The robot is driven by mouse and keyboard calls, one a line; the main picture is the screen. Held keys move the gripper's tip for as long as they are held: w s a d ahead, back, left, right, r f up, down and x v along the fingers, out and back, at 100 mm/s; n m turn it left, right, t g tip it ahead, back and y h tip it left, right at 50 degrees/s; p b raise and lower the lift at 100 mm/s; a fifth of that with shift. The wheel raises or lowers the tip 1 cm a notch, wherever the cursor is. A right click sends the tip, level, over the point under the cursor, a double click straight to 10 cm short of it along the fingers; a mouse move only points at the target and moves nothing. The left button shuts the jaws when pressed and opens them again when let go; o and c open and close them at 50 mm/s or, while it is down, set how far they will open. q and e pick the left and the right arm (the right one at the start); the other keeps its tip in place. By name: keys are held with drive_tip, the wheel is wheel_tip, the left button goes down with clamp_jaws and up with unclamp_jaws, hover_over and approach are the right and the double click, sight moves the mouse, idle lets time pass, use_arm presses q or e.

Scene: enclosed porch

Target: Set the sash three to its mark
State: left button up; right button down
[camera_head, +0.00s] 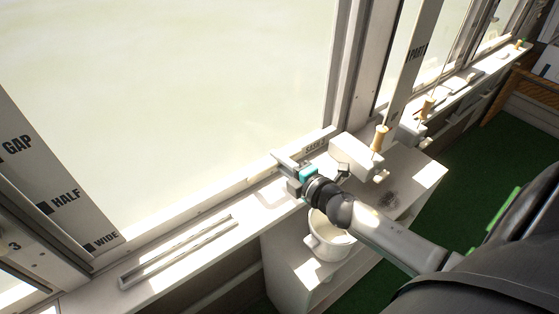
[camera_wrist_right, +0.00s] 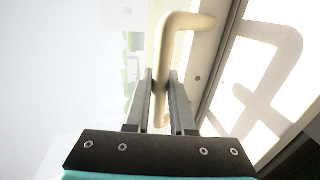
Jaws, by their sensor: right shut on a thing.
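The large window sash (camera_head: 240,178) fills the middle of the head view, with a partly readable "SASH" label (camera_head: 316,148) near its lower right corner. My right gripper (camera_head: 283,160) is at its bottom rail. In the right wrist view, my right gripper (camera_wrist_right: 161,95) is shut on a cream bent handle (camera_wrist_right: 163,50), which passes between the fingers. A white board (camera_head: 62,190) at left carries the marks "GAP", "HALF" and "WIDE"; a "3" (camera_head: 14,245) shows on the frame beside it. I cannot tell which mark is the target. My left gripper is not in view.
A white pot (camera_head: 328,238) stands on a low white unit below my right arm. A grey slotted strip (camera_head: 180,250) lies on the sill. A white block (camera_head: 355,156) and wooden-handled tools (camera_head: 381,138) are right of the gripper. Green floor (camera_head: 440,205) is open at right.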

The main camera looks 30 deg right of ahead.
drive_tip(key=shift+s+a+f, duration=0.1)
drive_tip(key=shift+s+f, duration=0.1)
drive_tip(key=shift+f, duration=0.3)
drive_tip(key=c, duration=1)
unclamp_jaws()
drive_tip(key=shift+c, duration=0.2)
drive_tip(key=shift+o, duration=1.4)
drive_tip(key=shift+w+r, duration=0.1)
drive_tip(key=shift+r, duration=0.1)
drive_tip(key=v, duration=1.5)
drive_tip(key=shift+r, duration=0.1)
